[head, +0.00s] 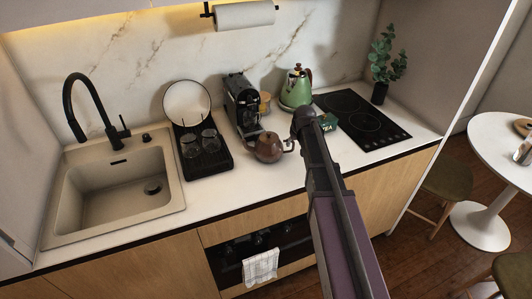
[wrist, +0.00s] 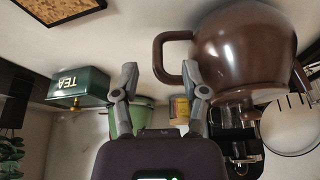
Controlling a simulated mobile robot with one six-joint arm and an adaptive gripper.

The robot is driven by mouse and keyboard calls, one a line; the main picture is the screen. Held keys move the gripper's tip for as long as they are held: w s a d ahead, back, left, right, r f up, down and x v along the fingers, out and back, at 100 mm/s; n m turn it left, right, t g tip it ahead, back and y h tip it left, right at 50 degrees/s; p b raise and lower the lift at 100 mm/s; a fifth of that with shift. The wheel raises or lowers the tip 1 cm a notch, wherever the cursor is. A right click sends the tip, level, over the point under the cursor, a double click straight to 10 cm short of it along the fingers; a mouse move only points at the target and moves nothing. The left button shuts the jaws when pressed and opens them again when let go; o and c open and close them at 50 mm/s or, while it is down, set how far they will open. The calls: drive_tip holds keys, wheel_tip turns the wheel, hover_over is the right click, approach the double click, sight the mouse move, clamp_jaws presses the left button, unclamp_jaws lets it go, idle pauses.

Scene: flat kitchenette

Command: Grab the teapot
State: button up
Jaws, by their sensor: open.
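The brown teapot (head: 268,147) stands on the white counter in front of the coffee machine. In the wrist view, which looks upside down, the teapot (wrist: 245,50) fills the upper right, with its looped handle (wrist: 158,58) pointing left. My gripper (wrist: 160,78) is open and empty, its two fingers spread apart. The handle shows just beyond the fingertips, closer to the right finger; I cannot tell whether they touch. In the head view my gripper (head: 302,120) is right of the teapot, and my arm comes up from the lower right.
A green tea tin (wrist: 78,86) stands beside my gripper, opposite the teapot. The black coffee machine (head: 242,100), green kettle (head: 297,90) and a tray with glasses (head: 212,160) stand nearby. The black hob (head: 365,122) lies to the right, the sink (head: 115,195) to the left.

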drive_tip(key=shift+b+x, duration=1.45)
drive_tip(key=shift+x, duration=0.45)
drive_tip(key=shift+d, duration=0.1)
clamp_jaws()
